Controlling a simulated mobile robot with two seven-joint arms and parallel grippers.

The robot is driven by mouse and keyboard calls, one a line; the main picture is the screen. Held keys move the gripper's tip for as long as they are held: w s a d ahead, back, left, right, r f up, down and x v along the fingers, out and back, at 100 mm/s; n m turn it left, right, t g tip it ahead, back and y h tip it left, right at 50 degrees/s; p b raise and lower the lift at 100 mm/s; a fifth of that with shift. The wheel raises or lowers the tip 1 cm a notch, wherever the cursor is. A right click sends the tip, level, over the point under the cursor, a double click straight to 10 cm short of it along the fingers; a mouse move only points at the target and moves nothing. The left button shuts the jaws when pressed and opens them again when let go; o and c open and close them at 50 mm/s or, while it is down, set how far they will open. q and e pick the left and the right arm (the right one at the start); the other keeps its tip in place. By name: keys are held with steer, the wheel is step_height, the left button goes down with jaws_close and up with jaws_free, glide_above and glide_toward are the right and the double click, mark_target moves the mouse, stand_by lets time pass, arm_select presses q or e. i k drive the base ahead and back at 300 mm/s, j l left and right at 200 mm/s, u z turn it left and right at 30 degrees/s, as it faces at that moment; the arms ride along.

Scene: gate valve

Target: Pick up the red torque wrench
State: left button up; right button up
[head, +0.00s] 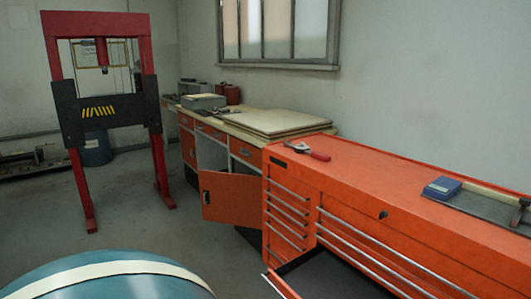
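A tool with a red handle and a silver-grey head (307,150), which looks like the red torque wrench, lies on top of the orange tool cabinet (365,180) near its far left end. It lies flat, with the red handle pointing right and the metal head to the left. It is small in the head view, so fine detail is not clear. Neither of my grippers is in view.
A blue box (442,188) and a long tool lie on the cabinet's right side. A lower drawer (335,277) is pulled open. A workbench with an open orange door (232,197) stands beyond. A red press frame (97,110) stands left. A rounded teal shape fills the bottom left.

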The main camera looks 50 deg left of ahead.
mark_target(304, 149)
steer(key=u, duration=1.75)
steer(key=i+j+u, duration=0.15)
steer(key=u, duration=0.3)
steer(key=i+u, duration=0.35)
steer(key=u, duration=0.15)
steer(key=i+u, duration=0.2)
steer(key=i, duration=1.45)
steer(key=i+z, duration=0.45)
steer(key=i, duration=0.25)
steer(key=i+j+z, duration=0.15)
steer(key=i+z, duration=0.3)
steer(key=i, duration=0.3)
steer(key=i+z, duration=0.7)
steer(key=i+j+z, duration=0.25)
steer(key=i+z, duration=0.15)
steer(key=z, duration=1.8)
